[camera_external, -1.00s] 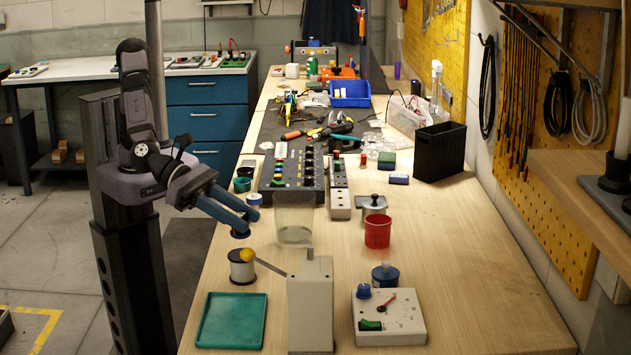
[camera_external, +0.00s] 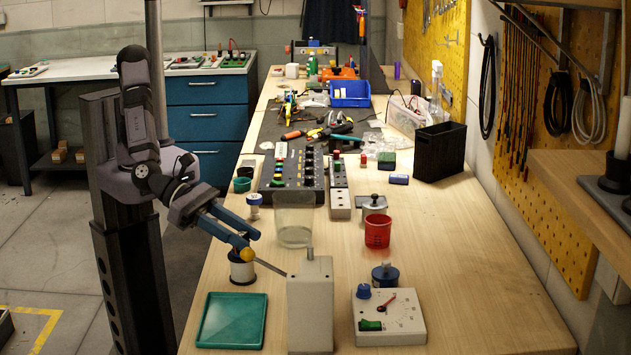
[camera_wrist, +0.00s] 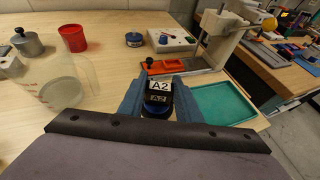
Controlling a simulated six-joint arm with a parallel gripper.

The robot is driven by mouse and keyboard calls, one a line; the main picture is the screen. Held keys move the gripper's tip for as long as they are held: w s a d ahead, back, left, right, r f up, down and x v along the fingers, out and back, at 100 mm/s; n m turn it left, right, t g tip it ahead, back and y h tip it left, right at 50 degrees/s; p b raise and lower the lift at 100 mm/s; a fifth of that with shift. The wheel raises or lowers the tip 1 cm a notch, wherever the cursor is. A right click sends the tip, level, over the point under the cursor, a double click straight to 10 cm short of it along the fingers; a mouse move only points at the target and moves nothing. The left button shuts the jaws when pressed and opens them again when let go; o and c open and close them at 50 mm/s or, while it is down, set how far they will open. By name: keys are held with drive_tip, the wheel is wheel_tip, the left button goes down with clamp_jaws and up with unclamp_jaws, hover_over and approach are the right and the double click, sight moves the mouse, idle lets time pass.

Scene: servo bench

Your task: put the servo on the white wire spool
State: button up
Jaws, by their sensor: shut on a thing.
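My gripper (camera_external: 238,245) is shut on the servo (camera_wrist: 160,86), a small dark block with white A2 labels, held between the blue fingers in the wrist view. In the external view the fingers slant down and hide most of the servo. The white wire spool (camera_external: 242,272), a pale drum with dark rims, stands on the bench directly below the fingertips. The servo is over or at the spool's top; I cannot tell whether they touch.
A lever with a yellow knob (camera_external: 246,255) reaches from a grey press (camera_external: 310,300) close beside the fingertips. A green tray (camera_external: 232,322) lies in front of the spool. A clear beaker (camera_external: 294,215) stands behind, to the right. A red cup (camera_external: 377,232) is farther right.

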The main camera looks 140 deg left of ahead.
drive_tip(key=shift+f, duration=0.15)
drive_tip(key=o, duration=1.1)
drive_tip(key=shift+r+p, duration=0.3)
drive_tip(key=b+v, duration=0.3)
drive_tip(key=v, duration=0.9)
drive_tip(key=shift+a, duration=0.1)
